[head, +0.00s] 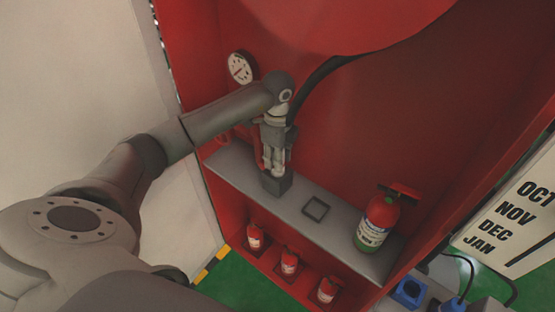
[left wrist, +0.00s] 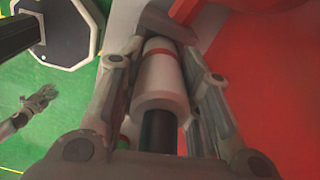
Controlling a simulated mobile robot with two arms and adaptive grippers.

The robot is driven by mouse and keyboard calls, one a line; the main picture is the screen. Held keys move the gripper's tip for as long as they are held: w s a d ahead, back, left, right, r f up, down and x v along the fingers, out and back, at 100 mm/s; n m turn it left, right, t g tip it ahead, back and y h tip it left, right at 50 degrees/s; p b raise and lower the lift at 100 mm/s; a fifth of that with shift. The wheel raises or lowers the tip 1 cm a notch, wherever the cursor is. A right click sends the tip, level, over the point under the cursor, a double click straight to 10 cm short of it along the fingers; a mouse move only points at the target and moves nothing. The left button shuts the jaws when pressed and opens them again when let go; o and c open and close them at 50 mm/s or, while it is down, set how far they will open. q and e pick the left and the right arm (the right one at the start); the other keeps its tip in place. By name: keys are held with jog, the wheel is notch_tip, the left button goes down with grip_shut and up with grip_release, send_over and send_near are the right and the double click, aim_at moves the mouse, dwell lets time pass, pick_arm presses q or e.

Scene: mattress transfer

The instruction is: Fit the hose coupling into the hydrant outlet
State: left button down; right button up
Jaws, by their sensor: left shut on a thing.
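My left gripper (head: 274,180) reaches down into the red cabinet, just over the grey shelf. In the left wrist view its two fingers (left wrist: 163,70) are closed on the hose coupling (left wrist: 160,80), a pale grey cylinder with a red band. A black hose (left wrist: 158,132) joins its near end; in the head view the hose (head: 320,72) curves up and right behind the wrist. In the head view the fingers mostly hide the coupling. I cannot make out the hydrant outlet or whether the coupling touches it. A small gripper, apparently my right one (left wrist: 42,98), shows over the green floor.
The grey shelf (head: 345,238) bears a dark square frame (head: 315,208) and a large red extinguisher (head: 377,222). Small extinguishers (head: 289,262) stand below. A round gauge (head: 241,68) is on the cabinet wall. A lettered board (head: 510,215) and blue item (head: 408,292) are at right.

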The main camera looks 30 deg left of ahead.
pick_arm(q)
jog(key=shift+f+p, duration=0.3)
jog(key=shift+f, duration=0.65)
pick_arm(e)
jog(key=shift+r, duration=0.6)
pick_arm(q)
jog(key=shift+f, duration=0.1)
pick_arm(e)
jog(key=shift+f, duration=0.1)
pick_arm(q)
jog(key=c, duration=1.1)
grip_release()
pick_arm(e)
jog(key=shift+a, duration=0.2)
pick_arm(q)
jog(key=shift+o, duration=0.2)
